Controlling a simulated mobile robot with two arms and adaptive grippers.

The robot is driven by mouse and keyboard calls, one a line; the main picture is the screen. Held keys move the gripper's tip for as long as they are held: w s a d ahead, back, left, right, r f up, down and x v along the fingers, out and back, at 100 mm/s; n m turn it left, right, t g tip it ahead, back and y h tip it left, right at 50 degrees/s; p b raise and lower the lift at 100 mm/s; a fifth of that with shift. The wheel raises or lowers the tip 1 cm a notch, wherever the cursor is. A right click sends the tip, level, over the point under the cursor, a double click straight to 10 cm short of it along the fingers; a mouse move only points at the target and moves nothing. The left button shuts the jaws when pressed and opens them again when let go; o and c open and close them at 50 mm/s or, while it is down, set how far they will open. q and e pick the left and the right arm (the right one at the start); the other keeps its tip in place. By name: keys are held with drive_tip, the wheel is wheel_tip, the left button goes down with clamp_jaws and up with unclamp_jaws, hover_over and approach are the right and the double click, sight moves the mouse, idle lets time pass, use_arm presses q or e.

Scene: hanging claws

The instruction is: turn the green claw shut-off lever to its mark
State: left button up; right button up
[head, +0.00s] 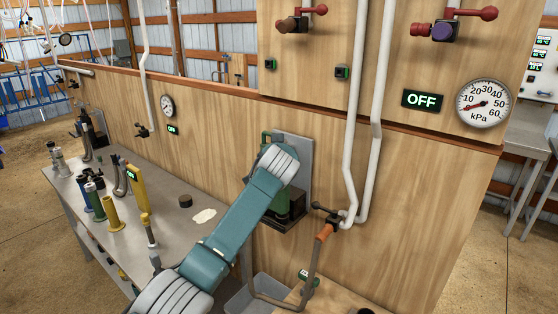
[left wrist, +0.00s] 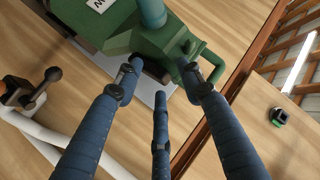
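A green device (head: 297,201) hangs on a grey plate on the wooden wall, mostly hidden by my teal left arm in the head view. In the left wrist view the green body (left wrist: 130,30) fills the top, with a green loop handle (left wrist: 214,62) at its right. My left gripper (left wrist: 160,82) has its blue fingers spread in front of the body, two tips close to its lower edge. I see nothing held; contact is unclear. I cannot tell which part is the shut-off lever, and no mark is readable. My right gripper is not in view.
A dark lever (head: 325,211) sits on white pipes right of the device. Above are a red-knobbed lever (head: 301,20), a purple valve (head: 442,31), an OFF sign (head: 424,99) and a kPa gauge (head: 484,104). A metal bench (head: 180,235) with several tools stands left.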

use_arm(q)
drive_tip(key=v, duration=1.2)
drive_tip(key=shift+d, duration=0.1)
